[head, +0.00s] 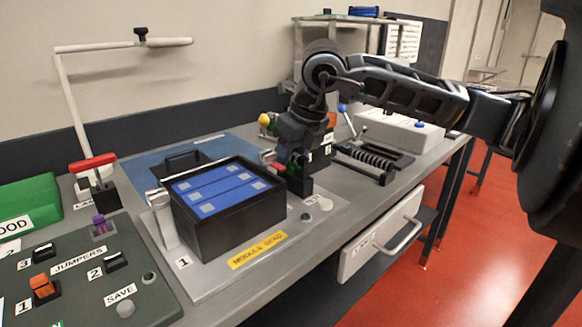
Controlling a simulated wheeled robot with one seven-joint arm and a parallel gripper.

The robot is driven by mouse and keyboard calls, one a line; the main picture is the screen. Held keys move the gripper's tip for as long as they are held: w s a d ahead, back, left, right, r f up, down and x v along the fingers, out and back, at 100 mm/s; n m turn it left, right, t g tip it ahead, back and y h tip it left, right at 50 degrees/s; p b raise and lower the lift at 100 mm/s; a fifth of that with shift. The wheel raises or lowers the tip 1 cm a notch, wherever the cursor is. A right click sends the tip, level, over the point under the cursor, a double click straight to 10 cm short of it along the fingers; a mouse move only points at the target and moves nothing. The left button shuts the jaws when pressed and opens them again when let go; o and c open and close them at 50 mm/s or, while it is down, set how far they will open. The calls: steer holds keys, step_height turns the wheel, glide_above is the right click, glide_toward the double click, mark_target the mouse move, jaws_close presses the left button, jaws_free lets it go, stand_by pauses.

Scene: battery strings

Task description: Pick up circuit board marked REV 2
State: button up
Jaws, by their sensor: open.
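I cannot make out a circuit board marked REV 2 in the head view, and no REV 2 lettering is readable. My gripper (298,182) points down at the right end of a black box (235,225) holding blue modules (218,188). Its fingers are dark and small against dark parts, and I see nothing held between them. A small green patch and a red piece (270,158) show beside the gripper; what they belong to is unclear. My gripper and wrist hide part of the bench behind them.
A jumper panel (75,265) with orange and black plugs lies at the front left, beside a green block (28,205). A yellow label (257,250) lies before the box. A white unit (400,130) stands at the back right. A drawer (382,235) is below the bench edge.

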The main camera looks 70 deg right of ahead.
steer(key=shift+c, duration=0.2)
jaws_close()
steer(key=shift+r, duration=0.1)
stand_by(0.4)
